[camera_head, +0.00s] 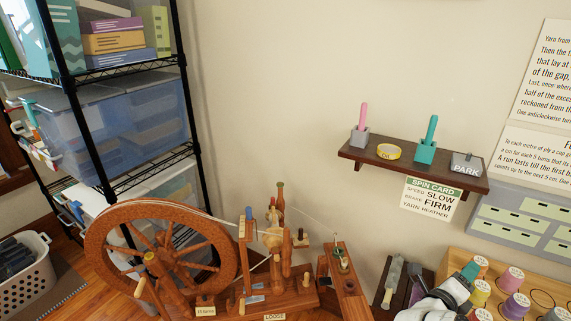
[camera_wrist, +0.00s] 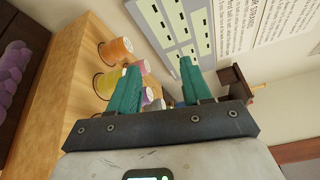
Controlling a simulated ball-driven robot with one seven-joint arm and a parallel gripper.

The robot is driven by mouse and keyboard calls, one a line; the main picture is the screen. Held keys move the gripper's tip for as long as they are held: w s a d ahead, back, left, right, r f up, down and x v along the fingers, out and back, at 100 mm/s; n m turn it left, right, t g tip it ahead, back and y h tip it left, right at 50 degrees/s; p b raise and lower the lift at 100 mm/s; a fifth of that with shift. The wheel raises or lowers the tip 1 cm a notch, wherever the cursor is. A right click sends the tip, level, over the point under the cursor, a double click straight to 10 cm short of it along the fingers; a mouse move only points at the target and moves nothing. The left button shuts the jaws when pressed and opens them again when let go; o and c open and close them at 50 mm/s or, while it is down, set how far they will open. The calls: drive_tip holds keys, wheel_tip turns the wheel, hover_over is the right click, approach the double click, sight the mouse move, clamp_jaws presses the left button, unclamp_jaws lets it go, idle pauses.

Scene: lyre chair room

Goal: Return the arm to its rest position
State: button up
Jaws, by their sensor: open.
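My arm (camera_head: 445,299) reaches in from the bottom edge of the head view, at the lower right, above the wooden thread rack (camera_head: 436,272). My gripper (camera_wrist: 158,66) shows in the wrist view with its two teal fingers apart and nothing between them. In the head view only a teal fingertip shows clearly, beside the spools. Behind the fingers in the wrist view are an orange spool (camera_wrist: 116,50), a yellow spool (camera_wrist: 106,83) and other spools partly hidden by the fingers. I cannot tell whether the gripper touches any spool.
A spinning wheel (camera_head: 157,262) stands left of my arm. A dark wall shelf (camera_head: 400,168) above holds a pink-handled tool, yellow tape, a teal-handled tool and a PARK block (camera_head: 467,164). A wire rack with bins stands at left. The wall between rack and shelf is bare.

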wheel_tip(320, 180, up, 12)
drive_tip(key=w+a+n+t+y, duration=0.2)
drive_tip(key=n+t+y, duration=0.5)
drive_tip(key=n+t, duration=0.6)
drive_tip(key=s+a+f+n+g+y, duration=0.5)
drive_tip(key=s+a+f+n+g, duration=0.15)
drive_tip(key=s+f+n, duration=0.2)
drive_tip(key=s+a+f+n+g+y, duration=0.5)
drive_tip(key=s+a+f+n+g, duration=0.15)
drive_tip(key=f+n, duration=0.3)
drive_tip(key=s+a+f+g+h, duration=0.1)
drive_tip(key=s+g, duration=0.3)
drive_tip(key=s, duration=0.6)
drive_tip(key=s+a+f+g+h, duration=0.1)
drive_tip(key=s+f+g, duration=0.3)
drive_tip(key=s, duration=0.7)
drive_tip(key=shift+s+a+n+h, duration=0.2)
drive_tip(key=shift+s+n+h, duration=0.1)
drive_tip(key=shift+n, duration=0.1)
